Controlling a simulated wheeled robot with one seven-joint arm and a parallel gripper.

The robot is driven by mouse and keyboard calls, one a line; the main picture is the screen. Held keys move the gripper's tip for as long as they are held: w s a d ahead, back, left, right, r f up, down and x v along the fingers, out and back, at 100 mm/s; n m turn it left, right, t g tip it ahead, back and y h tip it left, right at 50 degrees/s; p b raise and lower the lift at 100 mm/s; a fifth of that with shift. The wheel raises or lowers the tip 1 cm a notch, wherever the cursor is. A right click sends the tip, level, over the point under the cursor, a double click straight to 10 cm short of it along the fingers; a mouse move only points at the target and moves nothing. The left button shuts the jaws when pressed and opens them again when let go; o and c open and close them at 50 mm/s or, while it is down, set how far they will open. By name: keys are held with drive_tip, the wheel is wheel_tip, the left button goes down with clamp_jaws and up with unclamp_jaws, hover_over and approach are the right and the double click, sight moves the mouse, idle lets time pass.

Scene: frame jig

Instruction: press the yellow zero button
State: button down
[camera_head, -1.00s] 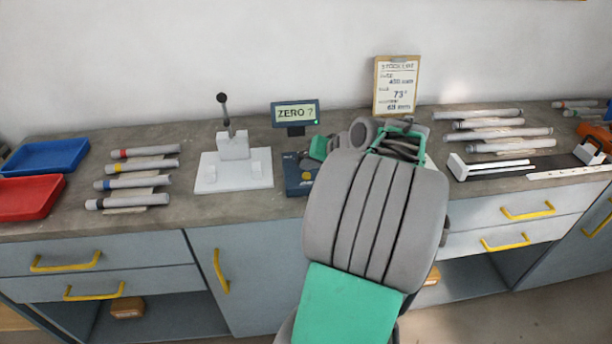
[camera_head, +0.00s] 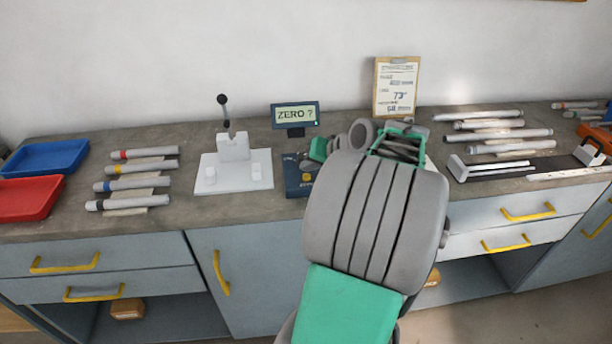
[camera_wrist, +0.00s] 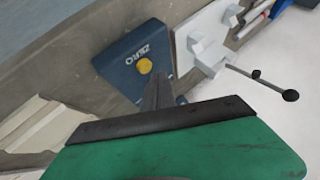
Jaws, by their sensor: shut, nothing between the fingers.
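The yellow zero button (camera_wrist: 145,66) sits on a dark blue box (camera_wrist: 124,75) marked ZERO in the wrist view. In the head view the blue box (camera_head: 294,184) is partly hidden by my arm, and the button (camera_head: 307,177) shows at its edge. My gripper (camera_wrist: 158,82) is shut and empty. Its fingertips appear just beside the button in the wrist view; I cannot tell whether they touch it. A display (camera_head: 296,114) behind the box reads "ZERO ?".
A white fixture (camera_head: 233,172) with an upright black-knobbed lever stands left of the box. Several grey tubes (camera_head: 140,169), a blue tray (camera_head: 47,156) and a red tray (camera_head: 28,197) lie further left. A clipboard (camera_head: 396,86) leans on the wall behind my arm.

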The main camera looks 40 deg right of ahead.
sight(309, 178)
drive_tip(key=shift+f, duration=0.1)
idle(0.6)
drive_tip(key=shift+f, duration=0.35)
drive_tip(key=shift+f+b, duration=0.45)
drive_tip(key=shift+b, duration=0.1)
idle(0.4)
drive_tip(key=shift+r+p, duration=0.75)
drive_tip(key=shift+r, duration=0.15)
wheel_tip(309, 178, up, 5)
drive_tip(key=p, duration=0.4)
drive_tip(key=shift+r, duration=0.1)
idle(0.5)
